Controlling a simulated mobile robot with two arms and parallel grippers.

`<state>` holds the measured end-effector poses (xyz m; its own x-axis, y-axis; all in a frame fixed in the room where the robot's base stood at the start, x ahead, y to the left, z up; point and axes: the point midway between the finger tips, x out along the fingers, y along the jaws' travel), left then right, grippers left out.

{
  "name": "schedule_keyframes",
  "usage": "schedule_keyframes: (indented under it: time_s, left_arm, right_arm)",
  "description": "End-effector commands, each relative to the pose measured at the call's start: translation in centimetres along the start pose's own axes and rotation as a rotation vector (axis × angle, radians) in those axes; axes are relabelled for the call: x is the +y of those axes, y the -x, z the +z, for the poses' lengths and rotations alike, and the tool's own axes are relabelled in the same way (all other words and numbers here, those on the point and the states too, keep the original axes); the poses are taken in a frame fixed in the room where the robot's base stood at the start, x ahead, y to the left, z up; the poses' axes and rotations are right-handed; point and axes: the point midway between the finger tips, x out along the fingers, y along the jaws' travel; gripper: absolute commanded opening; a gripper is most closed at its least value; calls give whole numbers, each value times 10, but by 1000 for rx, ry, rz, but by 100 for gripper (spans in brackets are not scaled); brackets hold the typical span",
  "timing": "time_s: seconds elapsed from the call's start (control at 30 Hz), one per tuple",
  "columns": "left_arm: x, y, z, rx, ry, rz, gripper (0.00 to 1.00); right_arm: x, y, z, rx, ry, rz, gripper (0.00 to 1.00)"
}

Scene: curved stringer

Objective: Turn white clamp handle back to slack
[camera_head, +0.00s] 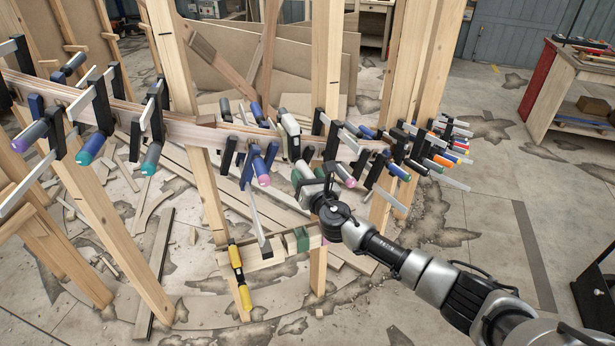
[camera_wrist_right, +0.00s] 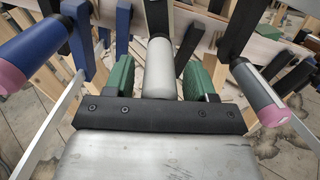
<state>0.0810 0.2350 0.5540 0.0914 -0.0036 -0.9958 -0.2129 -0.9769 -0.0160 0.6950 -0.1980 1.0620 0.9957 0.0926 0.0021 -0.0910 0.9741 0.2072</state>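The white clamp (camera_head: 291,127) sits on the curved wooden stringer, among the other clamps. Its pale handle (camera_head: 304,169) points toward my right gripper (camera_head: 306,176). In the right wrist view, the light grey-white handle (camera_wrist_right: 159,68) lies between the two green fingers of the right gripper (camera_wrist_right: 159,80). A narrow gap shows on each side of the handle, so the fingers look open around it, not closed on it. The near end of the handle is hidden behind the gripper's black plate. My left gripper is not in view.
Clamp bars stick out close by. Wooden posts (camera_head: 325,60) hold the stringer (camera_head: 185,128). A yellow-black clamp (camera_head: 238,272) hangs lower down.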

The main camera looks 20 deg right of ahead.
Motion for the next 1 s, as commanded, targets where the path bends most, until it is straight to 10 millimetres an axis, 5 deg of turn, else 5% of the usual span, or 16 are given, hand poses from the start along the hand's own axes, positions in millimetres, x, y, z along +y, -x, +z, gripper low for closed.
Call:
schedule_keyframes:
  time_s: [0.37, 1.0]
  left_arm:
    - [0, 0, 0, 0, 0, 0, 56]
    - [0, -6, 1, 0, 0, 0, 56]
  right_arm:
    - [0, 6, 0, -1, -1, 0, 56]
    - [-1, 102, -1, 0, -1, 0, 56]
